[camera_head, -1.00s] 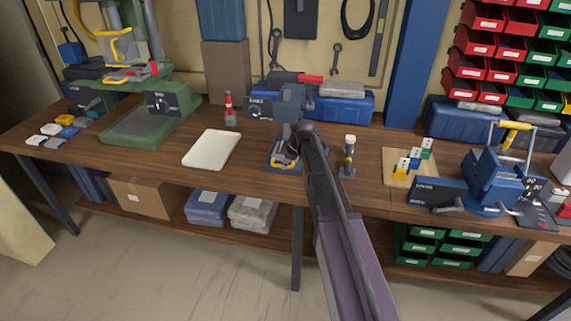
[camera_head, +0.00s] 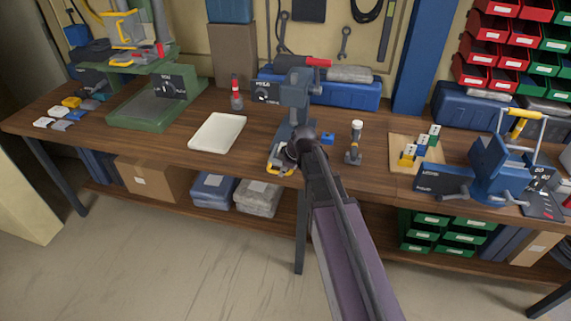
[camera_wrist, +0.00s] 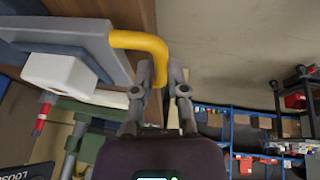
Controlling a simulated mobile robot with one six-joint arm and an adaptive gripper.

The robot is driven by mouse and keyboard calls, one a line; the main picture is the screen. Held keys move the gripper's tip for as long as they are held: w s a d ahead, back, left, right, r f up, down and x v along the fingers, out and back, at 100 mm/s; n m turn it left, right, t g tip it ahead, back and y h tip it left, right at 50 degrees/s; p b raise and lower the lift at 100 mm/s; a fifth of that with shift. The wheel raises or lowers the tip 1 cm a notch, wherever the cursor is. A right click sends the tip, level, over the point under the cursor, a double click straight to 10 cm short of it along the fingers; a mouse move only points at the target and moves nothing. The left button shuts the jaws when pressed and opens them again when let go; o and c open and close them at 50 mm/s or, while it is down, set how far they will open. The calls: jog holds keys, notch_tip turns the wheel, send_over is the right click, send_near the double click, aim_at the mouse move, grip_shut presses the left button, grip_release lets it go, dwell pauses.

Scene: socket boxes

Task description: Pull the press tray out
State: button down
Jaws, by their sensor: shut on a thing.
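The press (camera_head: 293,90) is a blue-grey machine standing on the middle of the bench. Its grey tray (camera_head: 277,155) sticks out at the front, towards the bench's front edge, with a yellow handle (camera_head: 281,170) at its end. In the wrist view the tray (camera_wrist: 85,35) is a grey slab at the upper left, and its yellow handle (camera_wrist: 148,45) runs down between my fingers. My gripper (camera_wrist: 161,75) is shut on this handle. In the head view my arm hides my fingers and part of the press base.
A white tray (camera_head: 217,132) lies left of the press. A grey bottle-like tool (camera_head: 355,143) and a small blue block (camera_head: 327,138) stand to its right. A green machine (camera_head: 155,103) is at the left, a blue vise (camera_head: 500,170) at the right.

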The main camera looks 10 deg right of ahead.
jog(key=shift+w, duration=0.1)
jog(key=c, duration=0.7)
grip_release()
jog(key=shift+o, duration=0.2)
jog(key=shift+r, duration=0.1)
